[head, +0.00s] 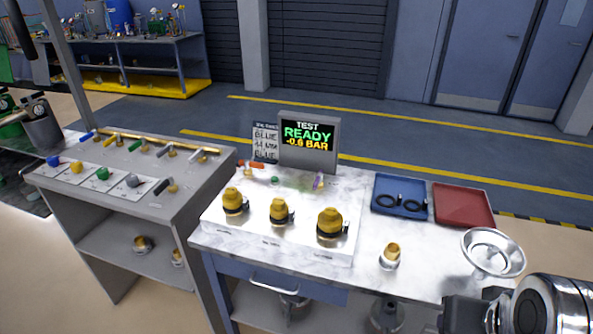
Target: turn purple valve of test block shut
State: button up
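The test block (225,246) is a pale block on the marble-topped bench, with several yellow-and-brass fittings along its front. A small purple valve (318,181) sits at its back right, below the display. Its handle is small here, and I cannot tell its exact angle. An orange-red lever (250,165) and a small green button (274,180) are at the back left of the block. The display (308,136) reads "TEST READY -0.6 BAR". Part of my arm shows at the bottom right, apart from the valve; no gripper fingertips are visible.
A blue tray (399,181) with black rings and a red tray (463,190) lie right of the block. A brass fitting (391,254) and a metal dish (493,252) stand in front. A grey bench (195,185) with several coloured-handled valves stands left.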

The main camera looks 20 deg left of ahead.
aim_at(319, 175)
jog(key=u, duration=0.35)
jog(key=i, duration=0.5)
jog(key=u, duration=0.85)
jog(key=i, duration=0.6)
jog(key=u, duration=0.4)
